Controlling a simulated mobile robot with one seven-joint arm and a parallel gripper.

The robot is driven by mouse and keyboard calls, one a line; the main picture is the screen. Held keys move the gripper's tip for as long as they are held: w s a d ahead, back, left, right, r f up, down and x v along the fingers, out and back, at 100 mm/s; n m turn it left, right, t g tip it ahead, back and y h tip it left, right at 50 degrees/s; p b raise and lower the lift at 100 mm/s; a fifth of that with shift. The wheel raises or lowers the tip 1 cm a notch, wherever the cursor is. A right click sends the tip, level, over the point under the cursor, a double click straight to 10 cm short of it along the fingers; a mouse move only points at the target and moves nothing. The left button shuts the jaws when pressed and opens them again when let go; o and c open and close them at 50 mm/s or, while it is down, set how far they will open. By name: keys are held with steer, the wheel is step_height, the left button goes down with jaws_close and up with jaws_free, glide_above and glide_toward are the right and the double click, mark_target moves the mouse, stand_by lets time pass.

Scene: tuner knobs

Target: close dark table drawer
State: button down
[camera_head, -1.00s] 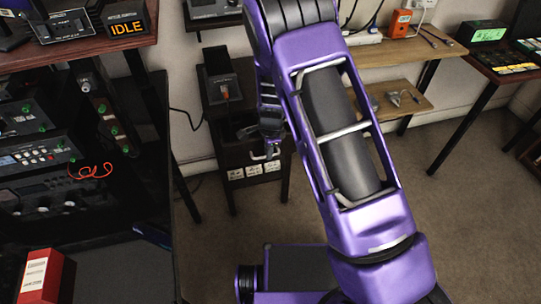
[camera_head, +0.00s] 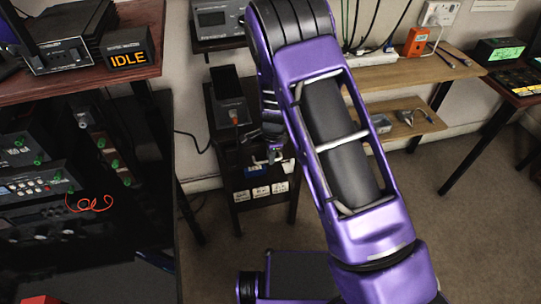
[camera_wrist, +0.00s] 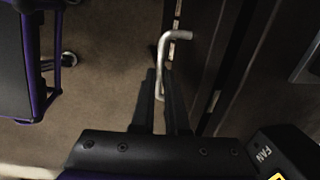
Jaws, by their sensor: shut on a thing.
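The dark table (camera_head: 226,148) stands against the wall in the middle of the head view, with its drawer at the front, partly hidden by my arm. My gripper (camera_head: 269,150) is at the drawer front, by its pale metal handle (camera_head: 276,157). In the wrist view, the bent handle (camera_wrist: 165,60) rises from between the two dark fingers of my gripper (camera_wrist: 163,98), which is shut on it. The dark panel beside the handle is the drawer front (camera_wrist: 192,65). How far the drawer stands out cannot be told clearly.
A wooden shelf bench (camera_head: 400,72) is to the right, an equipment rack (camera_head: 45,185) to the left. Carpet (camera_head: 400,215) is clear at right.

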steer(key=c, duration=0.9)
jaws_free()
steer(key=s+r+p, duration=0.1)
steer(key=r, duration=0.4)
steer(key=s+r+p, duration=0.1)
steer(key=r, duration=0.5)
steer(key=s+d+r+p, duration=0.1)
steer(key=r, duration=0.5)
steer(key=shift+r, duration=0.15)
